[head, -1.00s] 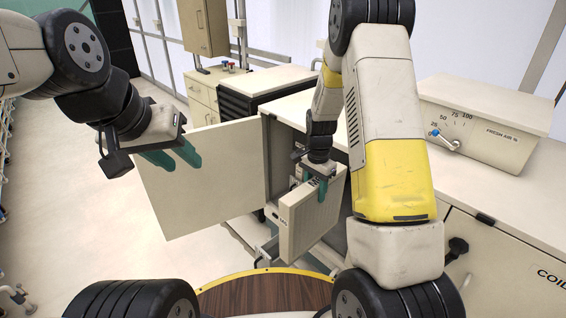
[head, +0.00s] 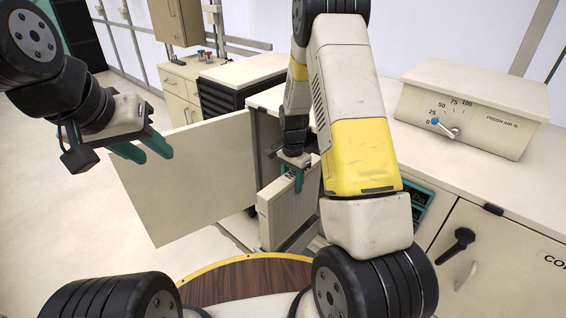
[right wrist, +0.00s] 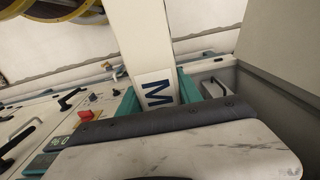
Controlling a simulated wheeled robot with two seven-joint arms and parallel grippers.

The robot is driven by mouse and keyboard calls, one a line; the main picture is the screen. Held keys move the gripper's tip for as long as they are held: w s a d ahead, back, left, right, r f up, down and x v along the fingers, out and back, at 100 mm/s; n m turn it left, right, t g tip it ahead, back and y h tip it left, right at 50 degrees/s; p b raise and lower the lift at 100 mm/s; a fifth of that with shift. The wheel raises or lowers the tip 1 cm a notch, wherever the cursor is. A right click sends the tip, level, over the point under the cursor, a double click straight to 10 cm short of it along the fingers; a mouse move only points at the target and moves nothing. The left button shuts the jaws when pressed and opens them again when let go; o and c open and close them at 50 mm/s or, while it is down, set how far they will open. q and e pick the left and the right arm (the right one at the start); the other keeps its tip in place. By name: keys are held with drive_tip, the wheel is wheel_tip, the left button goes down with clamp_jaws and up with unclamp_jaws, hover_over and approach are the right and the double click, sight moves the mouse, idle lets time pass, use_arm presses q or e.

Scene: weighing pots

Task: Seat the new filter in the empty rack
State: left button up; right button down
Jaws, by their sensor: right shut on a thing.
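The filter (head: 285,212) is a thin cream panel held upright in front of the open cabinet. My right gripper (head: 297,178) is shut on its top edge. In the right wrist view the filter (right wrist: 143,32) stands between my teal fingers (right wrist: 158,98), with a white label marked with a dark "M". The rack inside the cabinet is largely hidden by the filter and my right arm, so I cannot tell whether the filter touches it. My left gripper (head: 142,150) is open and empty, in front of the cabinet door.
The cabinet door (head: 190,185) stands wide open to the left of the filter. A fresh-air box (head: 470,105) with a blue-tipped lever stands on the countertop (head: 455,180) at right. A dark drawer unit (head: 228,98) stands behind. Floor at left is clear.

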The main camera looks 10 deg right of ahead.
drive_tip(key=shift+f, duration=7.6)
drive_tip(key=c, duration=0.7)
unclamp_jaws()
